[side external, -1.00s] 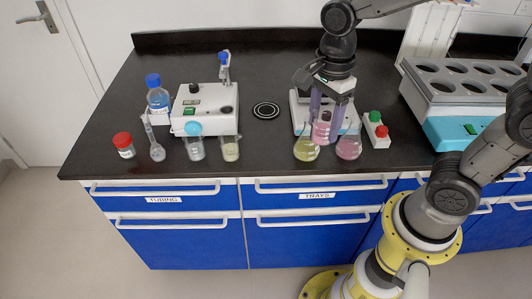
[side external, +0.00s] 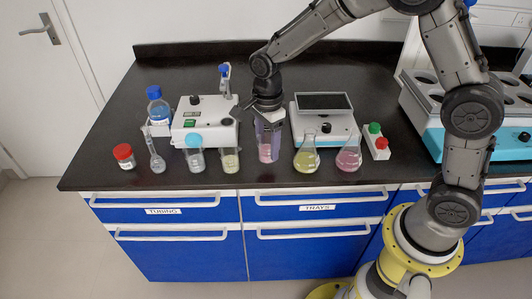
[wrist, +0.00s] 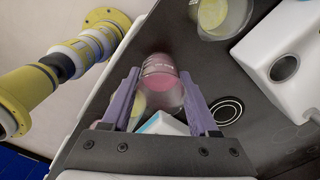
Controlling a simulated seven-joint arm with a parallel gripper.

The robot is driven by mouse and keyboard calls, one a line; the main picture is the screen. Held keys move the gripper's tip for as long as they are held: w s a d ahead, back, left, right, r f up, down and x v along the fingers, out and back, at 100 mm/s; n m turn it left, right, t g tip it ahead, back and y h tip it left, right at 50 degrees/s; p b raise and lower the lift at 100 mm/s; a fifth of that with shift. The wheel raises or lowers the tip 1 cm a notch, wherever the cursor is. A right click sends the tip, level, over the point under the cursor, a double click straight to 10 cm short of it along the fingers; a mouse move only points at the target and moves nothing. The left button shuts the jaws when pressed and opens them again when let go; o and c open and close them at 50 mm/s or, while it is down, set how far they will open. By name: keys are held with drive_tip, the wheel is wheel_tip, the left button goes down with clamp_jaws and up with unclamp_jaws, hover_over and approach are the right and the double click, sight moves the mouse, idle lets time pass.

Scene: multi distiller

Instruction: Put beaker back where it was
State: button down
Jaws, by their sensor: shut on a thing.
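My gripper (side external: 268,140) is shut on a beaker with pink liquid (side external: 269,153), its purple fingers on either side of the glass. The beaker is upright near the front edge of the black counter, between the small beaker with yellow-green liquid (side external: 230,161) and the yellow flask (side external: 306,157). I cannot tell whether its base touches the counter. In the wrist view the pink beaker (wrist: 162,88) lies between the fingers of my gripper (wrist: 160,98).
A ring-marked disc (wrist: 226,110) lies nearby.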

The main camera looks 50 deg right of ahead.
sight(266, 154)
drive_tip(key=shift+w+f, duration=0.25)
drive_tip(key=shift+f, duration=1.5)
drive_tip(key=shift+f, duration=0.15)
drive_tip(key=shift+c, duration=0.8)
unclamp_jaws()
